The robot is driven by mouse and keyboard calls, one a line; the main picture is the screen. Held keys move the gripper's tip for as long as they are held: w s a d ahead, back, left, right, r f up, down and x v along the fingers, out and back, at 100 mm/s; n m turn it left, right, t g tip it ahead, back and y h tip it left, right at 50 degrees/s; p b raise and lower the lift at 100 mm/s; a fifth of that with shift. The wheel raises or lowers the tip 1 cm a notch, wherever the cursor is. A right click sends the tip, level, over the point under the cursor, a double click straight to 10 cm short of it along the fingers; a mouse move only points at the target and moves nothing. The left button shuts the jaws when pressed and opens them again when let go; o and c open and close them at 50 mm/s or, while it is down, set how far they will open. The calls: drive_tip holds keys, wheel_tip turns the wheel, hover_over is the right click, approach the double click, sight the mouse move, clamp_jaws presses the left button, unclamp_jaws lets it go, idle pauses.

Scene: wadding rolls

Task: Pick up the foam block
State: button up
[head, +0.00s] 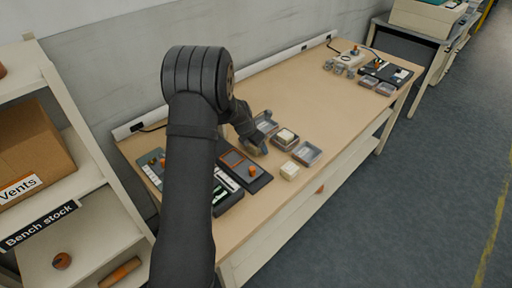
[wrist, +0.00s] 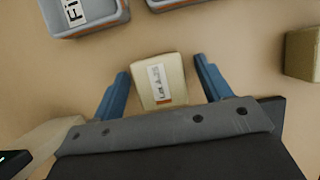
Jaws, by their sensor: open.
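A cream block with a white label reading "Lot" (wrist: 162,82) lies on the tan bench top between my gripper's fingers in the wrist view. I take it for the foam block. My gripper (wrist: 161,68) is open, with a blue finger on each side of the block and a gap showing on both sides. The block's near edge is close to the gripper's grey palm bar. I cannot tell which pale block there is the labelled one.
A second tan block (wrist: 303,54) lies at the right in the wrist view. Grey trays (wrist: 84,14) stand beyond the fingers. In the head view, a pale block (head: 289,171) lies near the front edge by a tray (head: 307,153).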

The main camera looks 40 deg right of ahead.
drive_tip(key=c, duration=1)
drive_tip(key=shift+c, duration=0.2)
